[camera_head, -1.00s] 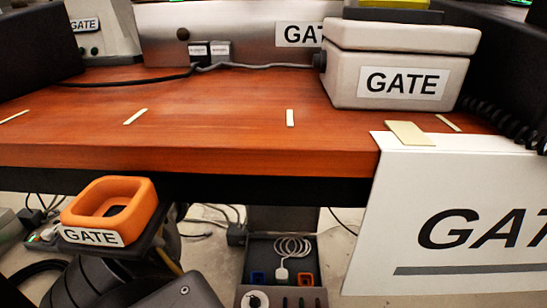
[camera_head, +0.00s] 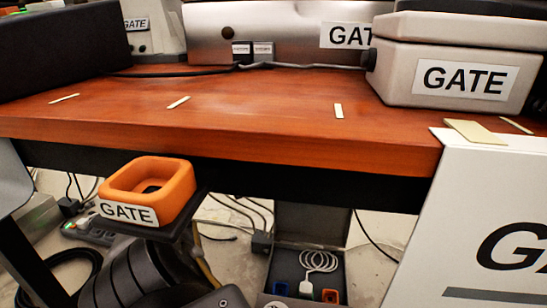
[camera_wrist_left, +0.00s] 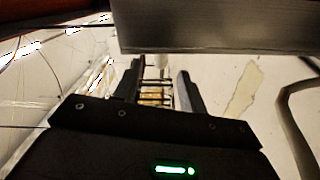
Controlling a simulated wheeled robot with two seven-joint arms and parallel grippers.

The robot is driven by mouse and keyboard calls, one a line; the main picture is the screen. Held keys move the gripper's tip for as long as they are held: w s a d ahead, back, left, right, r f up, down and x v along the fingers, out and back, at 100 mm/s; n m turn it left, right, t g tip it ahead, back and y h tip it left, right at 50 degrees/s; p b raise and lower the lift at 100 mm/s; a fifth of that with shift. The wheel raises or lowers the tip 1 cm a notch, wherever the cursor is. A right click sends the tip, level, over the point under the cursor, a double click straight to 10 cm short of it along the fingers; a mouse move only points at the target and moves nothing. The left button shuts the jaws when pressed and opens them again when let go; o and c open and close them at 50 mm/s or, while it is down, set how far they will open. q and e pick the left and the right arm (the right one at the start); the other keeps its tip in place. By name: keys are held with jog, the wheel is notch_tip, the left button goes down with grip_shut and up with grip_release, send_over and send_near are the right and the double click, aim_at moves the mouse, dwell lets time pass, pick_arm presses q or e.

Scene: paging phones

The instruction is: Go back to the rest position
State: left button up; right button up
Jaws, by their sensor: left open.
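My left gripper (camera_wrist_left: 162,85) shows in the left wrist view, with its two dark fingers apart and nothing visible between them. A grey slab-like edge crosses the picture above the fingers, and pale floor lies beyond. In the head view neither gripper can be made out. A grey and black part at the far left edge of the head view may be my left arm. My right gripper is in no view.
A wooden counter (camera_head: 240,110) spans the head view, with a grey GATE box (camera_head: 455,75) on it. A white GATE sign (camera_head: 470,200) hangs at the right. An open case (camera_head: 312,235) with a coiled white cable lies below.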

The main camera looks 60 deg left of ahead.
pick_arm(q)
jog(key=shift+s+a, duration=0.5)
jog(key=shift+s, duration=0.05)
jog(key=p+x, duration=0.2)
jog(key=x, duration=0.9)
jog(key=shift+p, duration=0.3)
